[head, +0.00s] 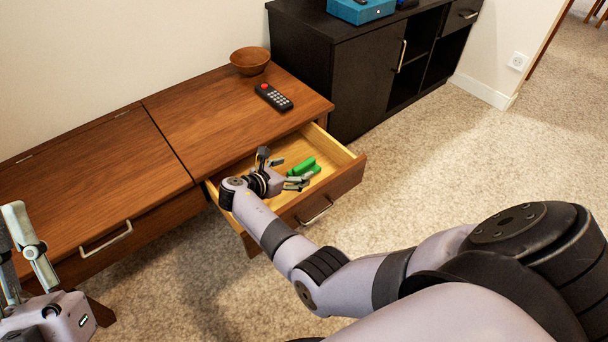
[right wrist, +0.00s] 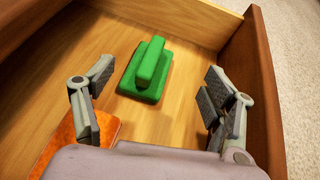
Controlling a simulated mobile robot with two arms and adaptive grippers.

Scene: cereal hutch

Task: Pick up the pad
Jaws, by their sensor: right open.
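A green pad (head: 302,168) with a raised block-shaped handle lies on the floor of the open drawer (head: 342,184). It also shows in the right wrist view (right wrist: 150,68), ahead of the fingers, upper middle. My right gripper (head: 283,168) is over the drawer, its fingers spread wide and empty. In the right wrist view the fingers (right wrist: 150,106) stand left and right of the pad's line, apart from it. A flat orange thing (right wrist: 98,133) lies at the lower left, partly hidden by my gripper. My left gripper (head: 22,235) is at the left edge, partly cut off.
The drawer's walls surround the pad, with bare wood around it. On the tabletop (head: 210,112) are a brown bowl (head: 250,61) and a dark remote (head: 273,97). A black cabinet (head: 345,80) stands beside the table. Carpet is clear to the right.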

